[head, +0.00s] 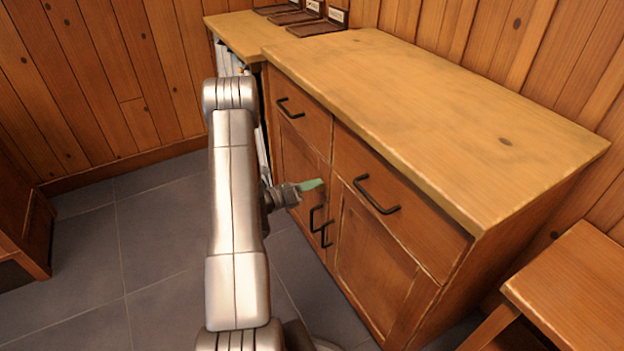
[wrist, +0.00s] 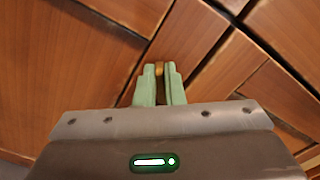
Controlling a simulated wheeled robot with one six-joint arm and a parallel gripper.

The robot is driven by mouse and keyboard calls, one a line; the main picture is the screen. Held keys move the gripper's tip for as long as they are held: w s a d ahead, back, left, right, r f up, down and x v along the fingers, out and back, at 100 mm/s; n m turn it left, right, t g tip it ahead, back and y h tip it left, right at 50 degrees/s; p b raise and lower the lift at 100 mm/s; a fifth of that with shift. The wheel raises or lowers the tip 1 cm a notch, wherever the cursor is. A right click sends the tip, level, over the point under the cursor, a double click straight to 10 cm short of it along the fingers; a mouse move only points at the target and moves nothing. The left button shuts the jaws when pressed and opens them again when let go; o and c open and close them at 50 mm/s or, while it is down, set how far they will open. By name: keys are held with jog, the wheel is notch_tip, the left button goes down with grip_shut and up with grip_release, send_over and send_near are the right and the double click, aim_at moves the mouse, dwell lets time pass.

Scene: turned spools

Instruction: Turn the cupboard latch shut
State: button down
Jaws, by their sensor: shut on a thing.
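The wooden cupboard (head: 375,263) stands against the wall with two drawers above two doors. My gripper (head: 318,184) is at its front, near the gap between the doors and just above the two black door handles. In the wrist view my gripper's green fingers (wrist: 159,72) are closed around a small brass-coloured piece, which looks like the latch (wrist: 159,69). Only a little of the latch shows between the fingertips, so its angle cannot be told. In the head view the latch is hidden by the gripper.
Black drawer handles (head: 376,196) stick out right of my gripper. The countertop (head: 430,110) overhangs above. A wooden stool or small table (head: 575,285) stands at the lower right. Grey tiled floor (head: 165,240) is clear at the left. Dark trays (head: 316,27) sit at the back.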

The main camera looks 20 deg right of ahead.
jog(key=shift+w+f+n+p, duration=0.15)
jog(key=shift+n+p, duration=0.65)
jog(key=shift+n, duration=1)
jog(key=shift+f+n+p, duration=0.15)
jog(key=shift+n+p, duration=0.65)
jog(key=shift+n, duration=1)
jog(key=shift+w+f+n+p, duration=0.15)
jog(key=shift+n+p, duration=0.65)
jog(key=shift+n, duration=1)
jog(key=c, duration=1.5)
grip_release()
jog(key=shift+c, duration=0.2)
jog(key=shift+a, duration=0.1)
jog(key=s+a+p, duration=0.1)
jog(key=a, duration=1.2)
jog(key=shift+a+p, duration=0.3)
jog(key=shift+s, duration=0.1)
